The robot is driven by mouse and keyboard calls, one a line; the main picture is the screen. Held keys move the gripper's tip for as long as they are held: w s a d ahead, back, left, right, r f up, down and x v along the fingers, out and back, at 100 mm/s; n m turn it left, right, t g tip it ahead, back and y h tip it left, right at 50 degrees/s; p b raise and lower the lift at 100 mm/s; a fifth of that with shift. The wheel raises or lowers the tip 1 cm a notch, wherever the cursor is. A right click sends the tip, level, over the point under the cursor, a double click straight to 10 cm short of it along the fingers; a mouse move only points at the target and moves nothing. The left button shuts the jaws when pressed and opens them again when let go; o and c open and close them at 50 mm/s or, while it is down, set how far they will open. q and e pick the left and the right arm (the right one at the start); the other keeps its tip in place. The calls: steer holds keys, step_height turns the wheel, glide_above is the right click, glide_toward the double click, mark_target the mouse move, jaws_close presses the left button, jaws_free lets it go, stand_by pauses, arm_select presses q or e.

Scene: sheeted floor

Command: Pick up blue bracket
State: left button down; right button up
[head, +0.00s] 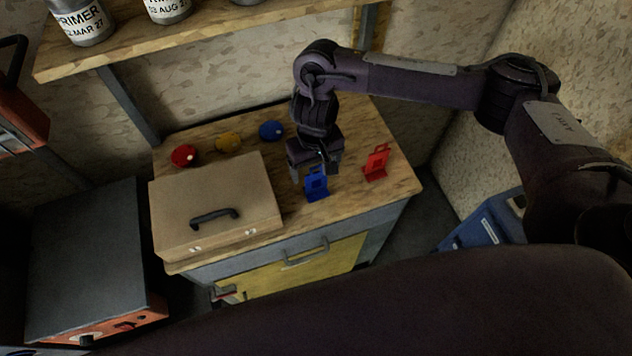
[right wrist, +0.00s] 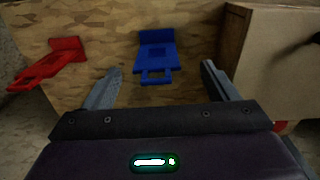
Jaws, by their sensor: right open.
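The blue bracket (head: 317,187) stands on the wooden worktop near its front edge, and it also shows in the right wrist view (right wrist: 156,52). My right gripper (head: 315,176) is over the worktop, just above and behind the bracket in the head view. Its two fingers are spread in the right wrist view (right wrist: 160,85), with the blue bracket ahead between them. The gripper is open and holds nothing; I cannot tell whether a finger touches the bracket. My left gripper is not in view.
A red bracket (head: 376,163) stands to the right of the blue one. A tan case (head: 215,195) lies on the left of the worktop (head: 395,185). Red (head: 184,156), yellow (head: 229,142) and blue (head: 271,130) round objects sit behind. A shelf (head: 215,32) with cans is above.

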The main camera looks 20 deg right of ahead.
mark_target(316, 172)
steer(key=f, duration=0.3)
steer(key=f+b, duration=0.1)
steer(key=shift+w+d+f, duration=0.15)
steer(key=shift+w+d, duration=0.05)
steer(key=shift+w, duration=0.1)
steer(key=shift+w+f, duration=0.2)
steer(key=shift+f, duration=0.05)
steer(key=shift+s+r, duration=0.1)
steer(key=shift+s, duration=0.1)
steer(key=shift+c, duration=0.3)
steer(key=c, duration=1.5)
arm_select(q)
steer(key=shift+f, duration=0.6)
arm_select(e)
steer(key=shift+c, duration=0.2)
steer(key=shift+r, duration=0.2)
